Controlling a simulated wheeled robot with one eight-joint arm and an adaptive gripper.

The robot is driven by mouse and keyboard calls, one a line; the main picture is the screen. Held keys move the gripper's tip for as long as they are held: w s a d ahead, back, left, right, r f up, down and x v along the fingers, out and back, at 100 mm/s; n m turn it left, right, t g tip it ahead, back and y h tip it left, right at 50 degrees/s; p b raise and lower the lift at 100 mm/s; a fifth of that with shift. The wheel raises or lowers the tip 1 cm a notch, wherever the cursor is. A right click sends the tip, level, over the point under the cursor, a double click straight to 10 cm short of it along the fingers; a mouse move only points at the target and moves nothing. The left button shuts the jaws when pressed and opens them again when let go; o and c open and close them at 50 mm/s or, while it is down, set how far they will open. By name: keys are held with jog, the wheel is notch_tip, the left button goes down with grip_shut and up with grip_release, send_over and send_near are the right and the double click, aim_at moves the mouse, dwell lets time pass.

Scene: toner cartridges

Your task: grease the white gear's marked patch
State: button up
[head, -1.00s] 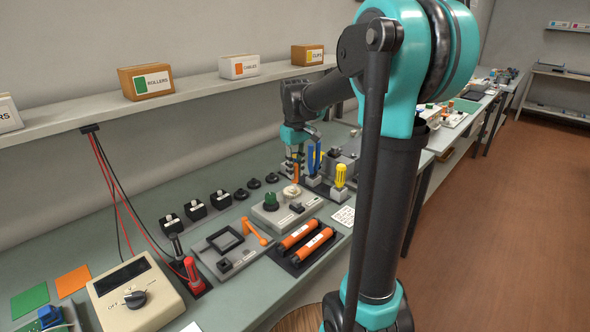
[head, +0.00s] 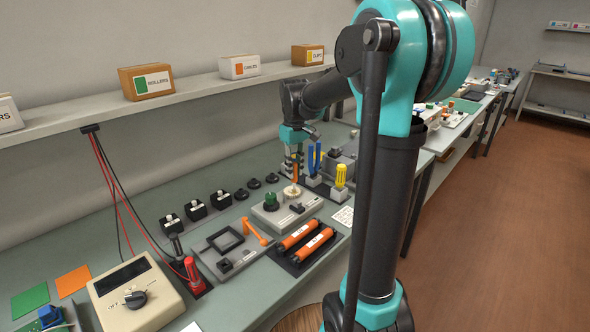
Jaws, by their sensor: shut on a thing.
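The white gear (head: 291,192) sits on the back right part of a grey cartridge block (head: 287,209), close to a green gear (head: 271,202). My gripper (head: 294,163) is above the white gear, pointing down. It is shut on a slim orange tool (head: 295,174), whose lower end is at or just over the white gear. I cannot tell whether it touches. The marked patch is too small to make out.
A yellow-handled tool (head: 340,177) and a blue fork-shaped tool (head: 314,160) stand in holders right of my gripper. Orange rollers (head: 299,236) lie on a dark mat in front. A grey tray (head: 231,249) is to the left, and a shelf (head: 200,86) runs along the wall.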

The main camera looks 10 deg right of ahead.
jog(key=shift+s+d, duration=0.1)
jog(key=shift+s, duration=0.25)
dwell(0.7)
jog(key=shift+w, duration=0.15)
jog(key=shift+w, duration=0.2)
jog(key=shift+s, duration=0.15)
jog(key=shift+s, duration=0.15)
jog(key=shift+w, duration=0.3)
jog(key=shift+s, duration=0.1)
